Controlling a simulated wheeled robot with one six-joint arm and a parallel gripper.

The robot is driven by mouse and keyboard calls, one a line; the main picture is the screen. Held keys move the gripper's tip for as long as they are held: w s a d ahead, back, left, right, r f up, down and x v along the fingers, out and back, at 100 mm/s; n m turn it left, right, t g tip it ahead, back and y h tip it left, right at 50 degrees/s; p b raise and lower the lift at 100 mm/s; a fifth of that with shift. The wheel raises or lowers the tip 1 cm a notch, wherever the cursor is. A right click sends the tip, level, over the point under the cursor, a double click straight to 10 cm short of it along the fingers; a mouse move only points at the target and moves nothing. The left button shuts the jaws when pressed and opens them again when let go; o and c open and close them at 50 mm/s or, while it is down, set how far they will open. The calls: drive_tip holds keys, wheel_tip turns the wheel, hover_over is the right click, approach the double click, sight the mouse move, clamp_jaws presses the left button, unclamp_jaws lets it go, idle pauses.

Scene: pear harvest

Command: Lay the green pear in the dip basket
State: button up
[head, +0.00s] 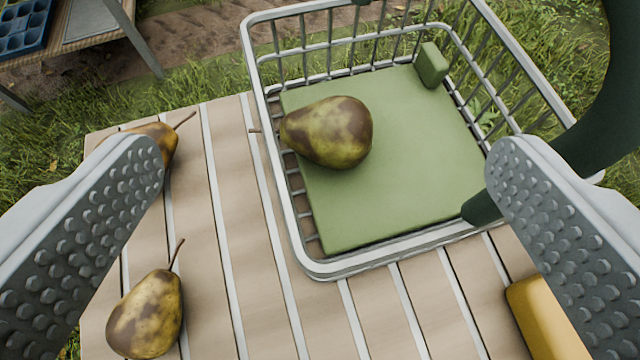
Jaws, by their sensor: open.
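A green pear with brown patches (328,132) lies on its side on the green pad inside the wire dip basket (326,268). It is near the basket's left wall, and its stem pokes out between the wires on the left. My gripper (325,170) is open, its two studded fingers wide apart at the left and right of the view. The fingers touch no pear that I can see. The right finger hides part of the basket's right side, near a dark green bar that crosses the basket rim.
The basket stands on a slatted wooden table (225,220). A yellow-brown pear (148,312) lies at front left. Another pear (162,140) is partly behind the left finger. A yellow block (545,318) lies at lower right. A bench with a blue tray (24,28) stands at upper left.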

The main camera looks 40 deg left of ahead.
drive_tip(key=shift+s+d+r, duration=0.1)
drive_tip(key=shift+s, duration=0.1)
drive_tip(key=s+a+r+m+t+h, duration=0.2)
drive_tip(key=s+r, duration=0.2)
drive_tip(key=s, duration=0.5)
drive_tip(key=s+a+r+m+t+h, duration=0.2)
drive_tip(key=s+r+m+t+h, duration=0.1)
drive_tip(key=s, duration=0.7)
drive_tip(key=s+a+r+m+t+h, duration=0.2)
drive_tip(key=s+r, duration=0.3)
drive_tip(key=s, duration=0.5)
drive_tip(key=shift+s+a+t, duration=0.2)
drive_tip(key=shift+t, duration=0.1)
